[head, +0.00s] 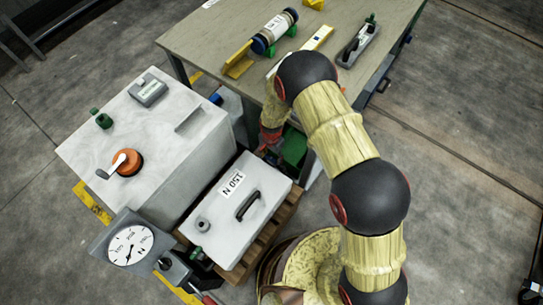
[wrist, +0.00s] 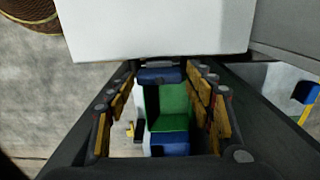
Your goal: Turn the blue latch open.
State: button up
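My gripper (head: 269,141) points down in the gap between the grey cabinet, the table and the white 150 N box. In the wrist view my gripper (wrist: 162,84) is open, with its two yellow-padded fingers apart. Between and beyond the fingers lies a green block (wrist: 172,108) with a blue piece (wrist: 160,75) at its upper end and another blue piece (wrist: 169,144) at its lower end. I cannot tell which blue part is the latch, or whether the fingers touch anything. Another small blue part (wrist: 305,92) shows at the right edge of the wrist view.
The white 150 N box (head: 233,213), with a black handle, stands on a wooden pallet close to my gripper. The grey cabinet (head: 165,170) carries an orange knob (head: 127,162). The table (head: 225,40) holds a blue-ended cylinder (head: 274,32). A dial gauge (head: 130,245) stands front left.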

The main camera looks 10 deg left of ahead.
aim_at(271, 158)
jog(key=shift+o, duration=1)
notch_tip(271, 158, up, 12)
dwell(0.4)
